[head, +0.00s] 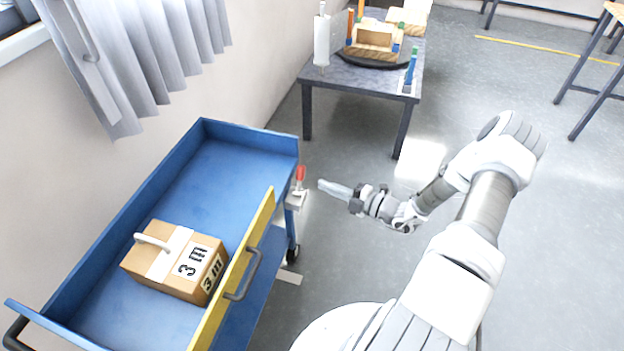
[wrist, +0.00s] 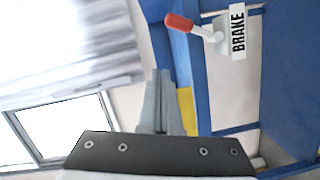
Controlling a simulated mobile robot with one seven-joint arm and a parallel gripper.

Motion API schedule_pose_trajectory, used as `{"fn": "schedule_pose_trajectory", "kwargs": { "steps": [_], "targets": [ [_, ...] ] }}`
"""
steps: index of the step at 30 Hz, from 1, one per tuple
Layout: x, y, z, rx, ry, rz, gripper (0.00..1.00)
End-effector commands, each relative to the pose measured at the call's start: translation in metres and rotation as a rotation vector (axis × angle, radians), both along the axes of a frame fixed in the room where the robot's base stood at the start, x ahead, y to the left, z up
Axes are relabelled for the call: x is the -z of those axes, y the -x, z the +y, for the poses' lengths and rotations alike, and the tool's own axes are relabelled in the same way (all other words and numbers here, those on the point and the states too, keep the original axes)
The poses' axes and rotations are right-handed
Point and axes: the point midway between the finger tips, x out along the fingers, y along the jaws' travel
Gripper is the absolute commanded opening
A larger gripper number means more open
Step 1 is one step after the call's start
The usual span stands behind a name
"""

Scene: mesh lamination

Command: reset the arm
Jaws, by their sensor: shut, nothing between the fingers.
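My arm reaches out from the lower right of the head view, bent at the elbow. My gripper (head: 323,186) is at its end, pointing left toward the blue cart (head: 222,160). It is shut and empty, beside the cart's far right corner and apart from it as far as I can tell. In the wrist view the gripper (wrist: 158,75) shows its two fingers together. The red-handled brake lever (head: 300,173) on the cart's corner is just left of the fingertips.
A cardboard box (head: 178,262) marked "3 m" lies in the cart's top tray. A yellow panel with a handle (head: 240,275) is on the cart's right side. A dark table (head: 350,80) with wooden parts stands behind. Open floor (head: 480,75) lies to the right.

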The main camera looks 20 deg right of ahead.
Motion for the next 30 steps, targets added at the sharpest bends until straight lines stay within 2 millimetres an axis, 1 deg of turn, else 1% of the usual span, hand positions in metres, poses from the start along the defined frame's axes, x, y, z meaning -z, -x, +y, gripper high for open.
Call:
{"fn": "schedule_pose_trajectory", "kwargs": {
  "steps": [3,6,23,26,29,30],
  "targets": [
    [-0.002,0.01,-0.009,0.0,-0.001,0.001,0.0],
    [-0.002,0.013,-0.011,0.0,-0.002,0.001,0.0],
    [-0.003,0.014,-0.012,-0.004,0.004,-0.002,0.0],
    [-0.012,0.014,-0.008,-0.038,0.05,-0.025,0.0],
    [-0.031,0.015,0.0,-0.123,0.165,-0.086,0.0],
    [-0.041,0.017,0.005,-0.172,0.227,-0.121,0.0]
  ]
}}
